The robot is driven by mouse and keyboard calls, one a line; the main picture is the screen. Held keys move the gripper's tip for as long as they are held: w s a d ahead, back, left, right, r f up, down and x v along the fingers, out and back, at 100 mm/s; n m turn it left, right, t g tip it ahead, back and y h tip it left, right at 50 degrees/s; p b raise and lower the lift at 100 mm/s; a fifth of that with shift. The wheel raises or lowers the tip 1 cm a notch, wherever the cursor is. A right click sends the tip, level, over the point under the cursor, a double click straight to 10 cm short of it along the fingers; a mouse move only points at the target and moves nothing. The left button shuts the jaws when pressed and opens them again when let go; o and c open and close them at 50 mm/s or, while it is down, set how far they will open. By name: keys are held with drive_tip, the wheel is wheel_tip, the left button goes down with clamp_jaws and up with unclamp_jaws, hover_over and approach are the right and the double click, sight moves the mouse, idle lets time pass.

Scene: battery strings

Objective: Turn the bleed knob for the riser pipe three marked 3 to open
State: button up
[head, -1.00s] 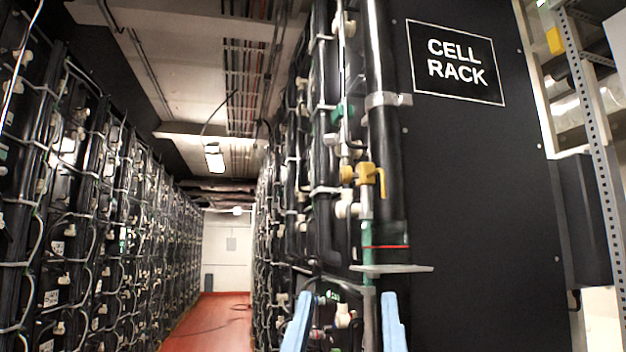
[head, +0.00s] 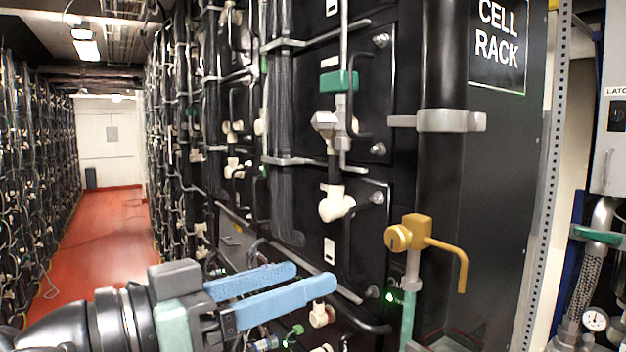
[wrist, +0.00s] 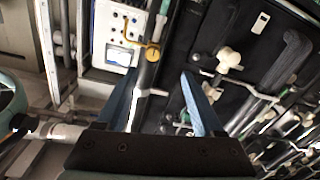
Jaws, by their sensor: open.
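A yellow valve body (head: 417,232) with a round yellow knob (head: 397,238) on its left face and a bent yellow lever on its right sits on a thin vertical pipe, in front of the thick black riser pipe (head: 441,170). I cannot read a number 3 on the pipe. My gripper (head: 315,276) has blue fingers, is open and empty, and points right, lower left of the knob and apart from it. In the wrist view the yellow knob (wrist: 152,52) is ahead, just above the gap between the fingertips of my gripper (wrist: 160,76).
A grey clamp (head: 450,121) holds the riser pipe. Beside it are a white elbow fitting (head: 336,204), a green valve (head: 339,81) and thin pipes. A gauge (head: 594,320) and grey box stand at right. The red aisle floor (head: 110,230) at left is clear.

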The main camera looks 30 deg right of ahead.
drive_tip(key=r+g, duration=0.1)
drive_tip(key=p, duration=0.5)
approach(393, 241)
drive_tip(key=shift+m, duration=0.4)
drive_tip(key=d, duration=0.6)
drive_tip(key=shift+w+d+r, duration=0.1)
drive_tip(key=shift+w+d, duration=0.15)
drive_tip(key=shift+d, duration=0.1)
drive_tip(key=shift+w+d, duration=0.15)
drive_tip(key=shift+d, duration=0.65)
clamp_jaws()
